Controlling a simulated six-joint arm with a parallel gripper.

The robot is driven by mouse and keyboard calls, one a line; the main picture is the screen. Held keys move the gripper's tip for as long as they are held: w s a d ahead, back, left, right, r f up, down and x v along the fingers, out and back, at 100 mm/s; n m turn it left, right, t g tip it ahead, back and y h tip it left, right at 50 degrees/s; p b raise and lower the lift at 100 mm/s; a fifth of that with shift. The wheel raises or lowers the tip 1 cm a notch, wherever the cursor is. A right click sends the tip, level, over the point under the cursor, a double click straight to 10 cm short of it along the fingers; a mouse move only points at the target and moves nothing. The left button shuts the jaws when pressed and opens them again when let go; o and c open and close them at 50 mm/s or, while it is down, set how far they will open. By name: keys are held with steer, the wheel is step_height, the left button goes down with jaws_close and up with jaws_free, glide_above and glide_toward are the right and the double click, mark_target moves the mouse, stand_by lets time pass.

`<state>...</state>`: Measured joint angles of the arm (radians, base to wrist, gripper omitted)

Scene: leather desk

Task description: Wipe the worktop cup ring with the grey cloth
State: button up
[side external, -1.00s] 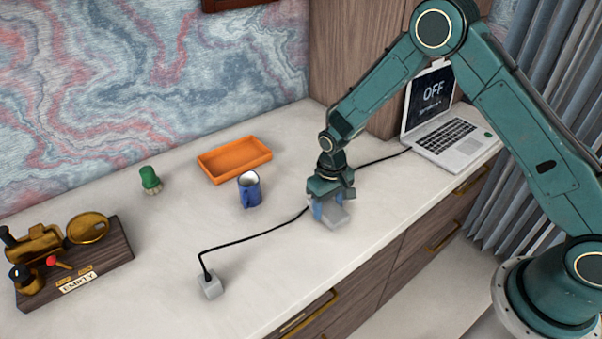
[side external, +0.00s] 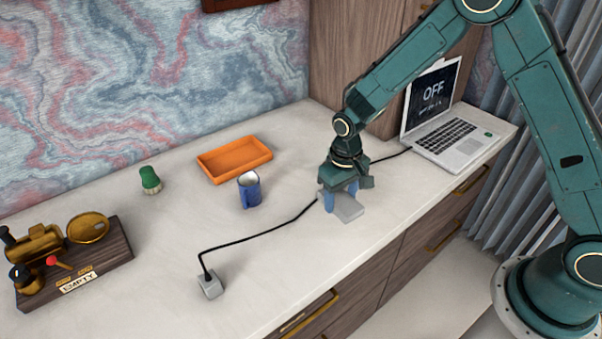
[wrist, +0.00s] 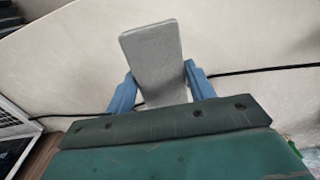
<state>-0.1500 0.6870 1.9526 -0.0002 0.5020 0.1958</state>
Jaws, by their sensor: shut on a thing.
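The grey cloth (side external: 346,207) is a flat, pale grey folded piece, low at the worktop. My gripper (side external: 340,200) is shut on it with blue fingers on its two sides. In the wrist view the cloth (wrist: 153,60) sticks out beyond the fingers of my gripper (wrist: 160,92). I cannot tell whether the cloth touches the worktop (side external: 270,285). I see no cup ring in either view; it may be hidden under the cloth or my gripper.
A black cable (side external: 255,237) runs from a grey block (side external: 210,286) past my gripper towards the laptop (side external: 446,135). A blue mug (side external: 250,190), orange tray (side external: 234,160) and green-handled brush (side external: 150,180) stand to the left.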

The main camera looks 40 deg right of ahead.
steer(key=shift+r, duration=1.1)
steer(key=shift+a, duration=0.1)
